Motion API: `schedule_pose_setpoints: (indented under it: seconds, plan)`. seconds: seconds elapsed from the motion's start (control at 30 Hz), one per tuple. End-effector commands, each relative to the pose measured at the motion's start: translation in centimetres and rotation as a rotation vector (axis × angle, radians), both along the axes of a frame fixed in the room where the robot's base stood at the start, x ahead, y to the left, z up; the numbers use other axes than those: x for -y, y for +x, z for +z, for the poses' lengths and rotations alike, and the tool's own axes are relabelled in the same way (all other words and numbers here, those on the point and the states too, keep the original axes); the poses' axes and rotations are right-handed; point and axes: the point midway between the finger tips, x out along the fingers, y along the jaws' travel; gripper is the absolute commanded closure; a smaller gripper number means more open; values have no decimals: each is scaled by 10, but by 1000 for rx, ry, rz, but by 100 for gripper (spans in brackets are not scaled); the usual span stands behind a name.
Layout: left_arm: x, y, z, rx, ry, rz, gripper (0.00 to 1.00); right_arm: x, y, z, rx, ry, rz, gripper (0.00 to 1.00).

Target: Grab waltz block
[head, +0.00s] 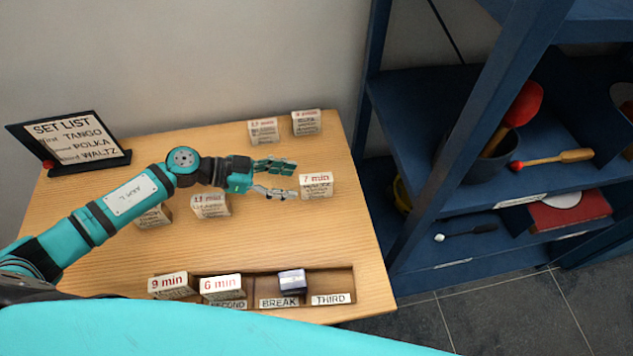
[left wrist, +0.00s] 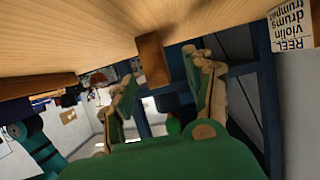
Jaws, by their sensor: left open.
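The block marked 7 min (head: 317,186), whose smaller print looks like WALTZ, stands upright on the right part of the wooden table. My left gripper (head: 285,178) is open and empty just left of this block, with its fingers pointing at it. In the left wrist view the open fingers of the left gripper (left wrist: 165,80) spread on either side of a plain brown block face (left wrist: 152,58), probably the same block. I cannot tell whether a fingertip touches it. My right gripper is not in view.
A tray (head: 345,283) at the table's front holds a 9 min block (head: 168,286), a 6 min block (head: 221,288) and a dark block (head: 292,280) at BREAK; THIRD is empty. Other blocks (head: 262,131) stand behind and left. A set list sign (head: 75,140) and blue shelf (head: 440,150) flank.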

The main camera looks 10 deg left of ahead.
Motion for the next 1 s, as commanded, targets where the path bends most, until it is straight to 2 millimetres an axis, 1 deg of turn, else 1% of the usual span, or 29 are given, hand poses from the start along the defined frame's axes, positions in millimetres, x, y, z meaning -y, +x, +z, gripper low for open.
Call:
schedule_pose_setpoints:
  seconds: [0.03,0.1,0.27,0.47,0.6,0.7,0.9,1.0]
  plan:
    - [7,3,-2,1,-2,0,46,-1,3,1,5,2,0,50]
    - [13,5,-5,1,-1,0,46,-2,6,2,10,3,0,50]
    - [21,7,-7,0,-1,0,46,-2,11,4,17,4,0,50]
    - [51,10,-8,2,-3,-1,46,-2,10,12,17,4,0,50]
    - [64,16,-17,1,-2,0,46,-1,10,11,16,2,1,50]
    - [67,17,-19,1,0,1,46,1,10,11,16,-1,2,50]
    - [67,17,-19,1,1,1,46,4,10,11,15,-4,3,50]
    - [67,17,-19,1,1,1,59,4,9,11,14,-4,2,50]
